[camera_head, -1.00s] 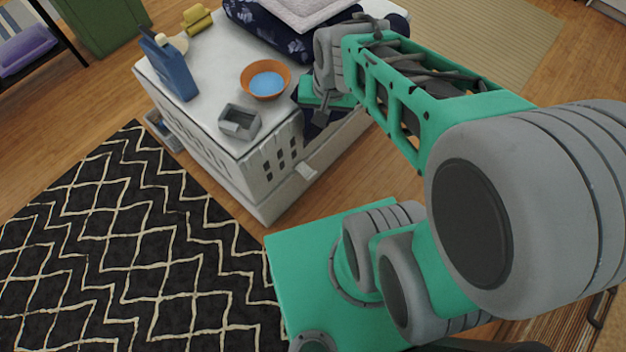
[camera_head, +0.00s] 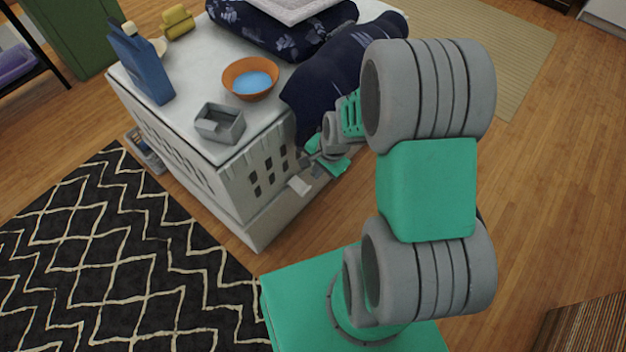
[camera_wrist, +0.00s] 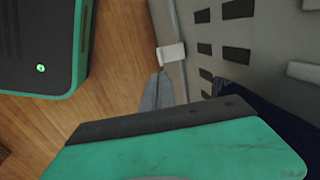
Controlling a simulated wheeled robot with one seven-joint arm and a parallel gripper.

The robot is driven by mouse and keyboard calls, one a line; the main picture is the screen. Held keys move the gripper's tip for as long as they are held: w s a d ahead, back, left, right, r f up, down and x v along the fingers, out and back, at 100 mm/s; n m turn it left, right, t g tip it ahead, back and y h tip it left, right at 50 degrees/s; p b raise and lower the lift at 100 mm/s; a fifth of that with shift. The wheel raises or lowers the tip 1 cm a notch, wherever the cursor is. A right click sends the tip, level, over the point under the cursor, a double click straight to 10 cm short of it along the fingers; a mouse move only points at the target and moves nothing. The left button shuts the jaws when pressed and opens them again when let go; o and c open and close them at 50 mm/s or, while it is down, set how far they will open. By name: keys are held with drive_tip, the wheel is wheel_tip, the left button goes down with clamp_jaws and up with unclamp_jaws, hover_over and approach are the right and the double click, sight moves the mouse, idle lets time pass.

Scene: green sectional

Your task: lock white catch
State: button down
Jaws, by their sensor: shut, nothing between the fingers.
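The white catch (camera_head: 299,186) is a small pale tab standing out from the slotted side of the white chest (camera_head: 253,220), below the slots. In the wrist view the catch (camera_wrist: 172,53) is just beyond my fingertips, at the edge of the chest wall (camera_wrist: 240,62). My gripper (camera_wrist: 159,78) is shut and empty, its grey fingers pointing at the catch. I cannot tell whether the tips touch it. In the head view my gripper (camera_head: 308,162) is beside the slotted wall, above and to the right of the catch, partly hidden by my own arm.
On the chest top stand a grey tray (camera_head: 219,126), an orange bowl (camera_head: 250,80) with blue inside, and a blue bottle (camera_head: 143,65). Dark blue cloth (camera_head: 325,75) hangs over the right edge. A patterned rug (camera_head: 100,250) lies left. Wooden floor (camera_head: 540,170) is clear at right.

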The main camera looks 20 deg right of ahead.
sight(307, 191)
drive_tip(key=b+x, duration=0.5)
drive_tip(key=x, duration=0.8)
drive_tip(key=shift+f, duration=0.15)
